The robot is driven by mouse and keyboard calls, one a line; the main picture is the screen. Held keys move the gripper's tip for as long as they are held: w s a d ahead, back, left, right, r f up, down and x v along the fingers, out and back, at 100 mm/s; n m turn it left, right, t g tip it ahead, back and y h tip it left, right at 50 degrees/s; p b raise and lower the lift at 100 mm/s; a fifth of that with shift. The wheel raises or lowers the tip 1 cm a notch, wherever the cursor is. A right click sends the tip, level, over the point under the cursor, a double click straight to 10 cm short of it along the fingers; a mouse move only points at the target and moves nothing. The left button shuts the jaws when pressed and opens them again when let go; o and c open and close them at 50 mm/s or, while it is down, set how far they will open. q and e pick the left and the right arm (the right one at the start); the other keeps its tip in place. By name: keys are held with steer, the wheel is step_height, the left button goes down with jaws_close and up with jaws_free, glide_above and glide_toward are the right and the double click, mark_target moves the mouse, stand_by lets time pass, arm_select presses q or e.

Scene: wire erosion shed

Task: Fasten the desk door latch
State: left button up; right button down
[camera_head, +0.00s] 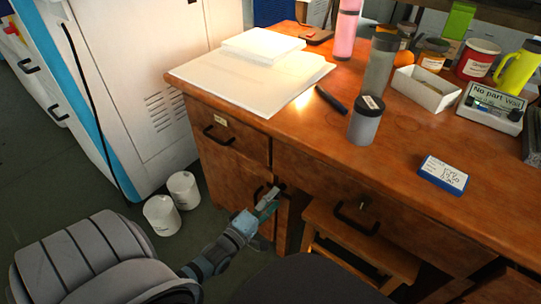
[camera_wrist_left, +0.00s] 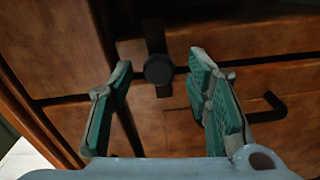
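The desk door latch shows in the left wrist view as a black round knob (camera_wrist_left: 158,69) on a black bar that crosses a dark seam between two brown wood panels. My left gripper (camera_wrist_left: 160,85) is open, with one green-padded finger on each side of the knob. Both fingers look apart from the knob, and nothing is held. In the head view, my left gripper (camera_head: 268,201) is close to the front of the desk door (camera_head: 229,174), at its right edge. There the gripper mostly hides the latch. My right gripper is not in view.
A black bar handle (camera_wrist_left: 265,108) is right of the fingers in the wrist view. The desk top (camera_head: 300,135) holds papers, a grey jar (camera_head: 366,120) and several containers. A wooden stool (camera_head: 360,240) stands under the desk. Two white tubs (camera_head: 162,214) stand on the floor.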

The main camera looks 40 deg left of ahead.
arm_select(q)
steer(key=s, duration=1.2)
steer(key=shift+d, duration=0.1)
